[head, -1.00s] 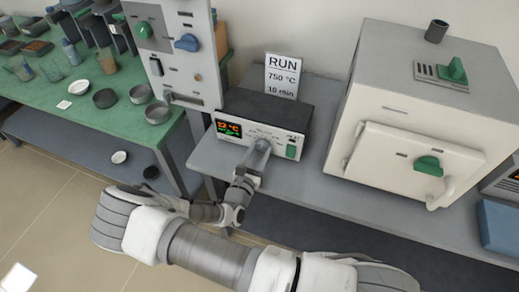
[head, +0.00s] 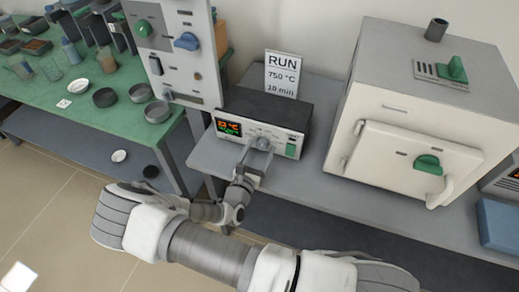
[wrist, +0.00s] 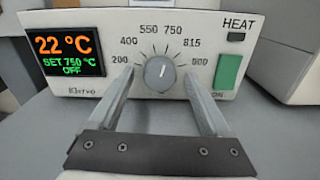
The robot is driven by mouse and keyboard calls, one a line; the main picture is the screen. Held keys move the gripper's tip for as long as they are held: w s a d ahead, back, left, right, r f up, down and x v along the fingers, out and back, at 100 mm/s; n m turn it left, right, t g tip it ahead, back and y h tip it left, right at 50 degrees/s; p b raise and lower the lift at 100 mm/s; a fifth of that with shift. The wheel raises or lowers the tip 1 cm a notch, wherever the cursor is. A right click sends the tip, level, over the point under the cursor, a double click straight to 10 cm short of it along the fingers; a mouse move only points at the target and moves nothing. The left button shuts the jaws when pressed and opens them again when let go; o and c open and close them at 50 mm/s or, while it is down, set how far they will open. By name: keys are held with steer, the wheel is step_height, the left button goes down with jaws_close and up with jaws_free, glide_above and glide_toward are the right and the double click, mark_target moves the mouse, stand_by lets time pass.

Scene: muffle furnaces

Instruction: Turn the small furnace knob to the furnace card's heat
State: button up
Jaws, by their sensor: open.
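The small furnace controller (head: 235,108) is a black-topped box with a white front. Its round grey knob (wrist: 160,73) has a white mark pointing almost straight up, slightly right, toward 750. The display (wrist: 66,54) reads 22 °C, SET 750 °C, OFF. The card (head: 282,74) behind the box reads RUN, 750 °C, 10 min. My gripper (head: 257,160) is open in front of the panel. In the wrist view its fingers (wrist: 158,82) stand on either side of the knob, with gaps between them and it.
A green switch (wrist: 229,71) sits right of the knob, below the HEAT lamp (wrist: 236,37). A large white furnace (head: 405,130) stands to the right. A tall grey panel (head: 180,60) stands left. The grey bench (head: 215,160) is clear in front of the controller.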

steer(key=v, duration=1.7)
steer(key=shift+s, duration=0.15)
steer(key=shift+r, duration=0.1)
steer(key=d+r+m+g+h, duration=0.4)
steer(key=d+r+m+g, duration=1.05)
steer(key=r+m, duration=0.3)
steer(key=s+d+r+m+t+y, duration=0.1)
steer(key=s+d+r+m+y, duration=0.2)
steer(key=r+m, duration=0.4)
steer(key=s+d+r+m+t+y, duration=0.2)
steer(key=s+r+m+y, duration=0.3)
steer(key=r, duration=0.6)
steer(key=shift+d+m+y, duration=0.35)
steer(key=shift+m+y, duration=0.5)
steer(key=shift+y, duration=0.25)
steer(key=shift+a+f, duration=0.1)
steer(key=shift+a, duration=0.05)
